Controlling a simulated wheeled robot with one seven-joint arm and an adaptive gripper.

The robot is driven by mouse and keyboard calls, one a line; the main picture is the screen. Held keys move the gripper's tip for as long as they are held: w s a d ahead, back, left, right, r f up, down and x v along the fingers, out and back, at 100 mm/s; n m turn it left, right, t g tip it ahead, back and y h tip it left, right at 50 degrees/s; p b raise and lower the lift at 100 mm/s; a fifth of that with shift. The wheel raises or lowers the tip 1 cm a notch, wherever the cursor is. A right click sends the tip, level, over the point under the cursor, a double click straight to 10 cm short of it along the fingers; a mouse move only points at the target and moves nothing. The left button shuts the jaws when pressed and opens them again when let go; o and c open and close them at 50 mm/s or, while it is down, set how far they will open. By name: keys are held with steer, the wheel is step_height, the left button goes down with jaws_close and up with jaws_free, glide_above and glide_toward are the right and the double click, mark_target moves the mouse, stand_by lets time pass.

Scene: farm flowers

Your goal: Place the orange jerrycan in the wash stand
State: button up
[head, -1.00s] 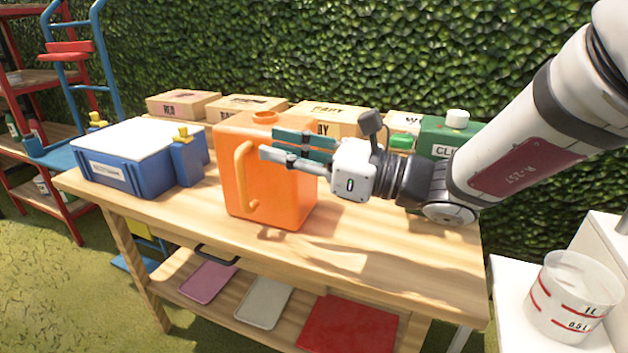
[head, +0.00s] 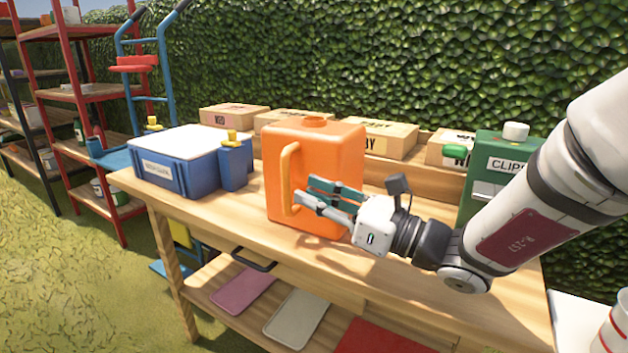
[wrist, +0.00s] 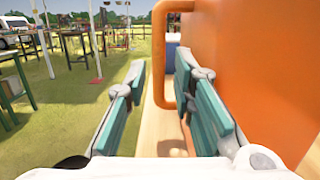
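The orange jerrycan (head: 330,170) stands upright on the wooden table (head: 195,209), its handle on the side facing me. My gripper (head: 312,197) is beside the jerrycan, in front of its near side, with teal-padded fingers pointing left toward the handle. In the wrist view my gripper (wrist: 160,90) is open, with a clear gap between its fingers. There the handle (wrist: 163,60) shows ahead, close to the right finger, and the orange jerrycan's body (wrist: 260,60) fills the right side. I cannot tell if a finger touches it. No wash stand is identifiable.
A blue wash box with a pale top (head: 178,165) stands left of the jerrycan. Grass lies open at left.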

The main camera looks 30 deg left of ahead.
mark_target(290, 183)
steer(key=a, duration=0.3)
steer(key=a+b, duration=0.1)
steer(key=shift+w+a+r, duration=0.15)
steer(key=shift+a+r, duration=0.15)
steer(key=shift+r, duration=0.05)
jaws_close()
steer(key=shift+r, duration=0.2)
